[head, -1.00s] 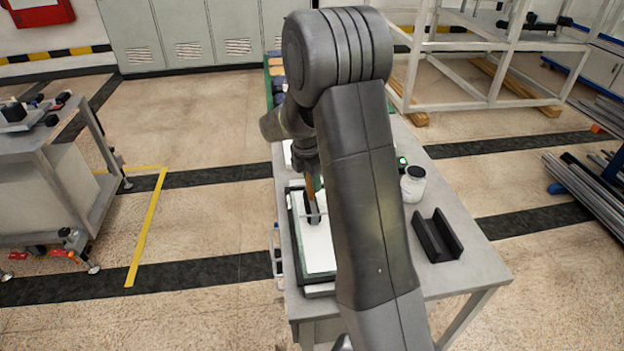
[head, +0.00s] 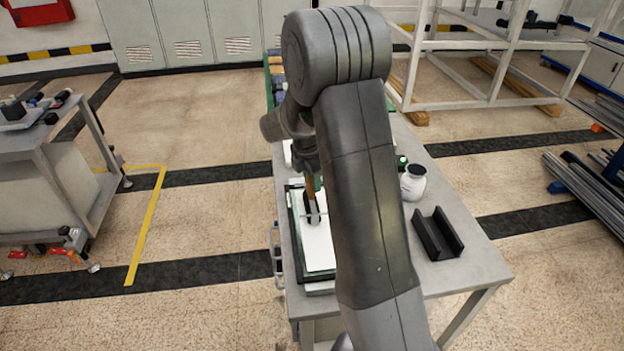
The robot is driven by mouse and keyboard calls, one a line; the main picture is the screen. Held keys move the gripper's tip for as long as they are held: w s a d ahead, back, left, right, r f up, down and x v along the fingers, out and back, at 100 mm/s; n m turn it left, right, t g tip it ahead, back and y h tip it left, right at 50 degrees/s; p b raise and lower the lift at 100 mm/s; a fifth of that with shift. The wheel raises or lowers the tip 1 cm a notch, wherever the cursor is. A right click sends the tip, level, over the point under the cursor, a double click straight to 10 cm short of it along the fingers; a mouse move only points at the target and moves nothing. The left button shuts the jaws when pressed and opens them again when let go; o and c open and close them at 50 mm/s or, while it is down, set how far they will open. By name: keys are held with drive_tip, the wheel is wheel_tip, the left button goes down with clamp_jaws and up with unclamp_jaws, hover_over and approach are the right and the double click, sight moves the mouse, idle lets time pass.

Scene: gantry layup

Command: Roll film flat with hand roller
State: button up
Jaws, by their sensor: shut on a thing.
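The hand roller (head: 313,208) has a dark roller, a thin metal frame and an orange-brown handle. My gripper (head: 309,182) is shut on its handle and holds it upright over the white film (head: 316,247). The roller appears to touch the film, though I cannot be sure of contact. The film lies on a dark-edged plate (head: 292,226) on the grey table. My arm hides the right side of the film and plate, and part of the gripper.
A black V-shaped cradle (head: 438,235) stands empty on the table (head: 470,268), right of my arm. A white jar (head: 413,183) with a dark lid stands behind it. A green-lit item (head: 402,162) is beside the jar. Another workbench (head: 40,140) stands at the left across open floor.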

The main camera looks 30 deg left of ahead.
drive_tip(key=shift+w+d, duration=0.9)
drive_tip(key=shift+d, duration=0.15)
drive_tip(key=shift+w+d+p, duration=0.7)
drive_tip(key=shift+w+d, duration=2.8)
drive_tip(key=shift+d, duration=0.75)
drive_tip(key=shift+s+a+f, duration=0.1)
drive_tip(key=shift+s+a, duration=1.8)
drive_tip(key=shift+a, duration=0.3)
drive_tip(key=shift+s+a, duration=1.3)
drive_tip(key=shift+a, duration=0.25)
drive_tip(key=shift+s+a, duration=1.25)
drive_tip(key=shift+a, duration=0.3)
